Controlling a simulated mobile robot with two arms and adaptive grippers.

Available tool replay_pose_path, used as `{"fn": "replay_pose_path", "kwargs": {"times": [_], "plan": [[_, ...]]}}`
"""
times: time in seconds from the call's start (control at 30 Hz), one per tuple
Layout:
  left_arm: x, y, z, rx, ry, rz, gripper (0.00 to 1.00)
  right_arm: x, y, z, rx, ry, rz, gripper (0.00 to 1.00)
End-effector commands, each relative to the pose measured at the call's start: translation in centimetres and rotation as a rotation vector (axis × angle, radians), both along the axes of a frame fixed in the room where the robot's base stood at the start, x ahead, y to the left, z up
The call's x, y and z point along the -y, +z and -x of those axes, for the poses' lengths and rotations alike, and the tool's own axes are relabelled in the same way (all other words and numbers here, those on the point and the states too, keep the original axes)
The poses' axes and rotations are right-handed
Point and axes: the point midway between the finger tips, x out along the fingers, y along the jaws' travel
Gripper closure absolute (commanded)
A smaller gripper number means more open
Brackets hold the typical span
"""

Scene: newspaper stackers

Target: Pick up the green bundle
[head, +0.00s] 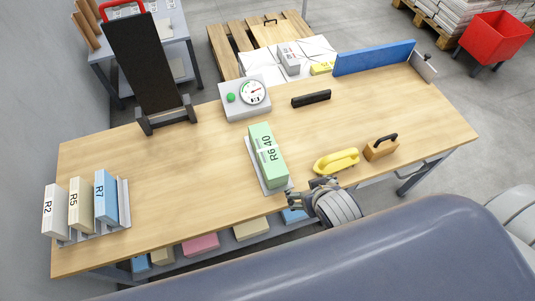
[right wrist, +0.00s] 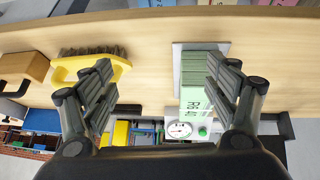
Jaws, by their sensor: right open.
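The green bundle (head: 268,151) lies on a thin pale tray (head: 252,167) near the front middle of the table, labelled R6 40. My right gripper (head: 305,192) is at the table's front edge, just right of the bundle's near end. In the right wrist view its two fingers (right wrist: 160,72) are spread wide with nothing held between them. There the green bundle (right wrist: 193,72) shows close to the right finger, which partly covers it. My left gripper is not in view.
A yellow-handled brush (head: 336,161) and a brown block with a black handle (head: 381,147) lie right of the bundle. A dial scale (head: 245,97) and a black bar (head: 311,98) stand behind. Bundles R2, R5 and R7 (head: 107,197) stand at left; the table between is clear.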

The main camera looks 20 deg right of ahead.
Motion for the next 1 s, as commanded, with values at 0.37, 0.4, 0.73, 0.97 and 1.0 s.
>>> {"fn": "replay_pose_path", "kwargs": {"times": [0.37,0.4,0.73,0.97,1.0], "plan": [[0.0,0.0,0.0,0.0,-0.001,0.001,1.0,-3.0,0.5,-7.3,0.374,-0.006,-0.04,0.2],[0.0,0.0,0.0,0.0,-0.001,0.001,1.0,-3.6,0.5,-7.8,0.406,0.007,-0.051,0.2],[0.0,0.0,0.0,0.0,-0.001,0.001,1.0,-6.1,0.1,-10.0,0.507,0.066,-0.102,0.2],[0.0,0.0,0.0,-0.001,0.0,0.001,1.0,-6.2,-1.5,-13.0,0.506,0.066,-0.101,0.2],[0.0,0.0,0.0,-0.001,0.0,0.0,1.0,-6.2,-1.8,-13.3,0.505,0.066,-0.101,0.2]]}}
